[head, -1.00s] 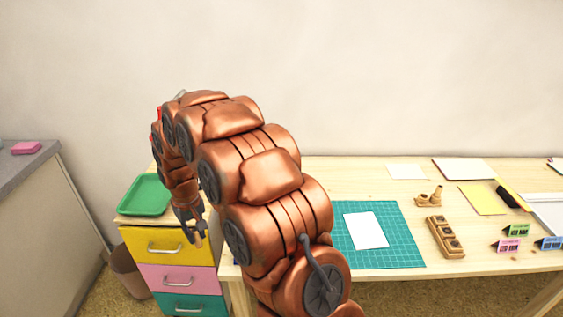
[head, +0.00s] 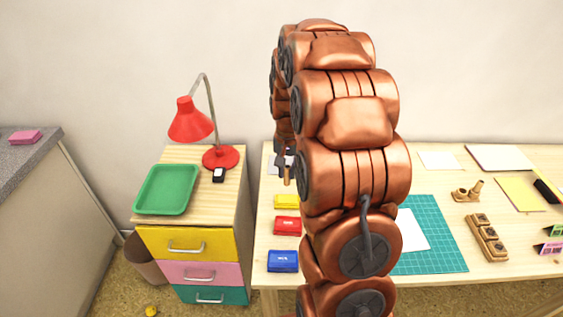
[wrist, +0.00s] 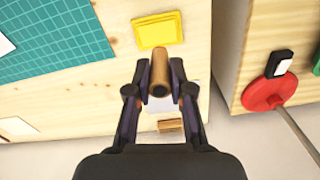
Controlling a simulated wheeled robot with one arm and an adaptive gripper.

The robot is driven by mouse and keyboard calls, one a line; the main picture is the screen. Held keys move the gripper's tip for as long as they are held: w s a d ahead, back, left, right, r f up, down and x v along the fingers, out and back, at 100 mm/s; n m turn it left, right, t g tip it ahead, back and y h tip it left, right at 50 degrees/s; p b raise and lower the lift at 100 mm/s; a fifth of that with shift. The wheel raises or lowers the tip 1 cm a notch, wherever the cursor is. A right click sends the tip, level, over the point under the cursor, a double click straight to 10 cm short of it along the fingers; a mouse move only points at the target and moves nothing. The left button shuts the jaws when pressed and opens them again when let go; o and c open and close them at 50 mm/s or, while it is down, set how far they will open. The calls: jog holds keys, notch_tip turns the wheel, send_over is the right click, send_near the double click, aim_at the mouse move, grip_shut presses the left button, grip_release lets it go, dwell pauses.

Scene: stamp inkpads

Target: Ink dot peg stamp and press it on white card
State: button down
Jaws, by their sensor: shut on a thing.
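My gripper (head: 286,166) is shut on a wooden peg stamp (wrist: 160,76), which hangs between the fingers. It shows small below the fingers in the head view (head: 287,178). The peg is above the table's left end, beside the yellow inkpad (head: 286,202), which lies just ahead of the fingers in the wrist view (wrist: 158,30). A red inkpad (head: 286,226) and a blue inkpad (head: 283,261) lie in line with it. The white card (head: 411,231) lies on the green cutting mat (head: 440,250), partly hidden by my arm. The stamp's face is not visible.
Left of the table stands a drawer unit with a green tray (head: 167,189) and a red lamp (head: 190,122). A wooden rack (head: 486,238) and a small wooden holder (head: 467,191) stand right of the mat. A pale sheet (wrist: 188,96) lies under the gripper.

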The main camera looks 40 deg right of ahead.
aim_at(288, 179)
jog(key=shift+d+f+b, duration=0.2)
jog(key=shift+f+b, duration=0.1)
jog(key=shift+f, duration=2.7)
jog(key=shift+s+a+f+b, duration=0.1)
jog(key=shift+f+b, duration=0.45)
jog(key=shift+f, duration=0.05)
dwell(0.9)
jog(key=shift+r, duration=0.75)
jog(key=shift+r, duration=0.7)
jog(key=shift+r+p, duration=0.35)
jog(key=shift+r, duration=1.6)
